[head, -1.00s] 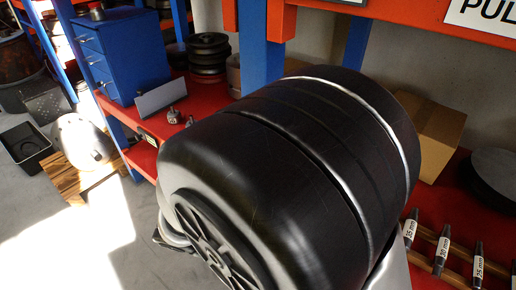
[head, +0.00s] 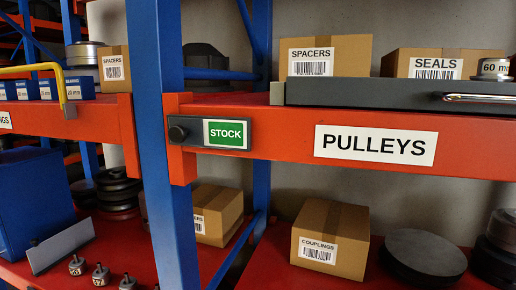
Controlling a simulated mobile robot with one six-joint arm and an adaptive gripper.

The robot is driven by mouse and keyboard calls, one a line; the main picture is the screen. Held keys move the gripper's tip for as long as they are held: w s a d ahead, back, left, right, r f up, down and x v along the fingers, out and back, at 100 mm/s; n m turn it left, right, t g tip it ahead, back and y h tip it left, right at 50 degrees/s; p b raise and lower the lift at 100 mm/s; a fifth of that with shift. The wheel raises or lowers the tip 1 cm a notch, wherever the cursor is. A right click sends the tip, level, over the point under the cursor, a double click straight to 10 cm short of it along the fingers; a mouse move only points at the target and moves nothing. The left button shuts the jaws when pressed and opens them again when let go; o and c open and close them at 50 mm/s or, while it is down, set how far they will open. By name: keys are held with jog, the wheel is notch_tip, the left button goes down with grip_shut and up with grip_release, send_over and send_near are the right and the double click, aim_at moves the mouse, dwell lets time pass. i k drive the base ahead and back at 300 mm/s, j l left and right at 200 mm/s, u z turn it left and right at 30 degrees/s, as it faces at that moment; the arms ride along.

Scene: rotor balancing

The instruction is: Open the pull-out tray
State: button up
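A long dark grey tray (head: 380,93) with a silver bar handle (head: 483,98) lies on the orange shelf beam at the right of the head view. Its front face runs along the beam above the PULLEYS label (head: 375,145), and its right end is cut off by the picture edge. It looks pushed in, with its front close to the beam. My gripper is not in view.
Boxes marked SPACERS (head: 325,57) and SEALS (head: 432,63) stand behind the tray front. A blue upright (head: 160,130) and a STOCK sign (head: 226,133) are to the left. The lower red shelf holds a COUPLINGS box (head: 330,238) and dark discs (head: 424,254).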

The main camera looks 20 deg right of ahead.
aim_at(454, 96)
jog(key=k+l+z, duration=0.1)
jog(key=z, duration=1.65)
jog(key=k+l, duration=0.05)
jog(key=l, duration=0.05)
